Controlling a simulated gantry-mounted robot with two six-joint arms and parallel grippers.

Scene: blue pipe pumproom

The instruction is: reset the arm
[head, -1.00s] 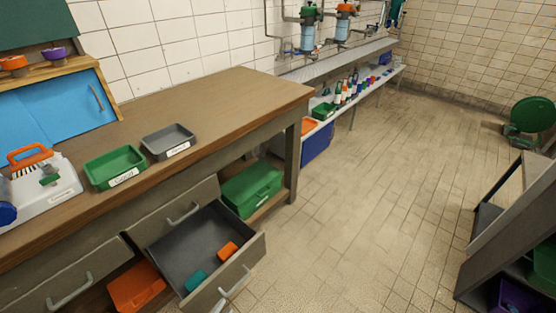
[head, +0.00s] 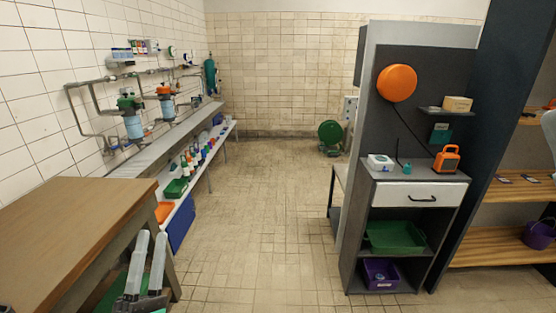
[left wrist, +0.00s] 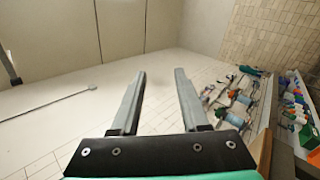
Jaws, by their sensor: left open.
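My left gripper (head: 149,262) shows at the lower left of the head view, its two grey fingers pointing up and standing apart. It is beside the right end of the wooden workbench (head: 75,215). In the left wrist view the same gripper (left wrist: 158,100) has its fingers spread, with nothing between them but the white tiled wall behind.
A grey cabinet (head: 420,195) with an orange reel (head: 397,83) and a white drawer stands at the right. Wooden shelves (head: 500,192) are beyond it. A low shelf of bottles (head: 190,162) runs along the left wall. The tiled floor (head: 265,215) between is clear.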

